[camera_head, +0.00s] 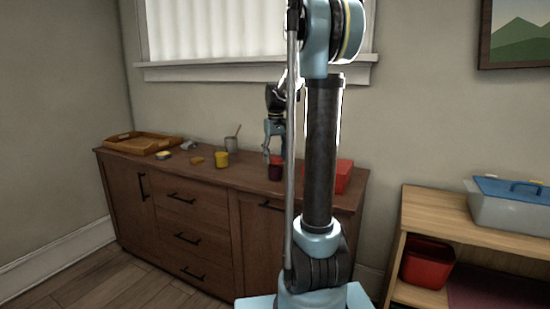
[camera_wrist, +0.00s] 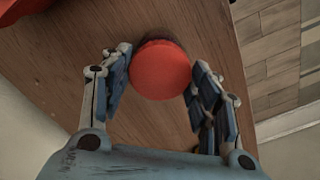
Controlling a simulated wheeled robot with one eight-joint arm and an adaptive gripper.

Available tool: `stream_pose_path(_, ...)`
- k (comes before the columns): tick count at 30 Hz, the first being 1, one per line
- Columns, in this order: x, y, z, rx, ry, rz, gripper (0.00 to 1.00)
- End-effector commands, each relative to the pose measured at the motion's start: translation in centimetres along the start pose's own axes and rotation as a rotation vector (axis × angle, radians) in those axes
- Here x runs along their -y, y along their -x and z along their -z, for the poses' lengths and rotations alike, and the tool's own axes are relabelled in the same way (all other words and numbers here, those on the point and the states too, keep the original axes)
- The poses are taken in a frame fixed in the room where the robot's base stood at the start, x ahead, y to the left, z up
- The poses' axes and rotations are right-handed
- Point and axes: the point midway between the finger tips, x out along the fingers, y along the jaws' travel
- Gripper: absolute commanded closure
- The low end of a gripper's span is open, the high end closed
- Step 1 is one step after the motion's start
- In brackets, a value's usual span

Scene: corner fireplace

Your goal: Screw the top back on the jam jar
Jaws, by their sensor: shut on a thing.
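The jam jar (camera_head: 275,173) is small and dark red and stands on the brown sideboard towards its right half. The red round top (camera_wrist: 160,72) shows face-on in the wrist view, between the two fingers of my gripper (camera_wrist: 160,78). In the head view my gripper (camera_head: 270,151) points down over the jar, and the top shows as a thin red band at the jar's upper end. The gripper is shut on the top. A darker edge shows behind the top in the wrist view. I cannot tell whether the top is seated on the thread.
A red box (camera_head: 343,176) stands right of the jar, partly behind my arm.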

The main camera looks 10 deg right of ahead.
Motion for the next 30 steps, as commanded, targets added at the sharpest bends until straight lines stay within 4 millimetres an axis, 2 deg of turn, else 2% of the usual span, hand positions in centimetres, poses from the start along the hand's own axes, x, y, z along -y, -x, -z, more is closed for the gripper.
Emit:
stream_pose_path(6,0.04,-0.03,0.03,-0.001,-0.005,0.001,0.72)
stream_pose_path(7,0.04,-0.03,0.03,-0.001,-0.005,0.001,0.4)
stream_pose_path(9,0.04,-0.03,0.03,-0.001,-0.004,0.001,0.24)
stream_pose_path(10,0.03,-0.02,0.03,-0.001,-0.004,0.0,0.21)
stream_pose_path(18,0.0,0.0,0.02,-0.001,-0.004,0.0,0.21)
stream_pose_path(20,0.0,0.01,0.02,-0.001,-0.004,0.0,0.09)
stream_pose_path(21,0.0,0.01,0.02,-0.001,-0.004,0.0,0.07)
stream_pose_path(30,-0.01,0.01,0.02,-0.001,-0.003,0.0,0.07)
